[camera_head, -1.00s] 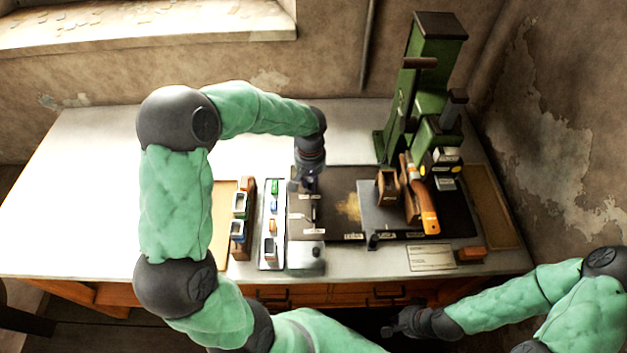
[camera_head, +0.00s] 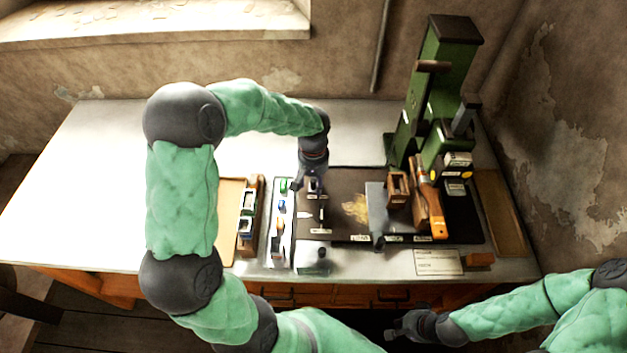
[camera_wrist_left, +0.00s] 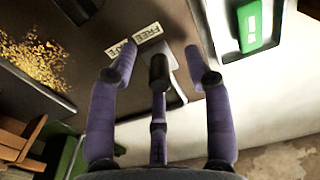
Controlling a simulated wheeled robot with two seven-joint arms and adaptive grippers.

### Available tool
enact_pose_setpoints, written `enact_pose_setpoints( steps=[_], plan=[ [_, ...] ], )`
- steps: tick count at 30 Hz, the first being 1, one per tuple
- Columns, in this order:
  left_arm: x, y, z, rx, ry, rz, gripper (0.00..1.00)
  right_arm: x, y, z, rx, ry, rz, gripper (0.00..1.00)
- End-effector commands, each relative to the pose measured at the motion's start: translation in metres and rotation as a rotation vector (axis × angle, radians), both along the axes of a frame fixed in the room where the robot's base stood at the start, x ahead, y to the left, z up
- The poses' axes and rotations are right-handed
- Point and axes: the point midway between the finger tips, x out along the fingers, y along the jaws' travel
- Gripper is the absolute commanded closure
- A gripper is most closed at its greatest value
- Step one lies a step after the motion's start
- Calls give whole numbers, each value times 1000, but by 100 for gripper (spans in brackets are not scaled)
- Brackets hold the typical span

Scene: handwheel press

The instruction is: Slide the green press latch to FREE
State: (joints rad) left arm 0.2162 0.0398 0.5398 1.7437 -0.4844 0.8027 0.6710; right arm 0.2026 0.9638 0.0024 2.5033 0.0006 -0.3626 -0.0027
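The green press (camera_head: 428,110) stands at the back right of the bench. My left gripper (camera_head: 312,189) is over the left part of the dark board (camera_head: 342,203). In the left wrist view its fingers (camera_wrist_left: 158,76) are spread open and empty. A small grey piece (camera_wrist_left: 176,82) lies beyond the middle finger, partly hidden by it, beside a FREE label (camera_wrist_left: 148,31) and a second label (camera_wrist_left: 121,52). I cannot tell whether this piece is the latch, or whether the fingers touch it. My right gripper (camera_head: 396,332) hangs low in front of the bench, too small to read.
A pale tray (camera_wrist_left: 232,50) with a green block (camera_wrist_left: 255,26) lies close beside my left gripper. A wooden rack (camera_head: 246,222) stands left of it. A wooden-handled tool (camera_head: 430,205) and a small wooden box (camera_head: 398,187) are by the press. The bench's left side is clear.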

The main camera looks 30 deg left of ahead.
Motion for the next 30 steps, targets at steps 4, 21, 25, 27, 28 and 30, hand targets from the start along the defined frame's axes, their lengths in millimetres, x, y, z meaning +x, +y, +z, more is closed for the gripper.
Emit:
enact_pose_setpoints(
  steps=[4, 21, 25, 27, 28, 30],
  plan=[
    [0, 0, 0, 1, -1, 0, 26, 0, 0, 0, 0, 0, 0, 100],
    [1, 0, 34, 1, -3, 0, 26, 0, 0, 25, 0, 0, 0, 100],
    [1, 0, 49, 1, -3, 0, 26, 0, 0, 37, 0, 0, 0, 100],
    [1, 0, 58, 1, -3, 0, 26, 0, 0, 43, 0, 0, 0, 100],
    [1, 0, 61, 1, -3, 0, 26, 0, 0, 46, 0, 0, 0, 100],
    [1, 1, 70, 1, -3, 0, 26, 0, 0, 52, 0, 0, 0, 100]
  ],
)
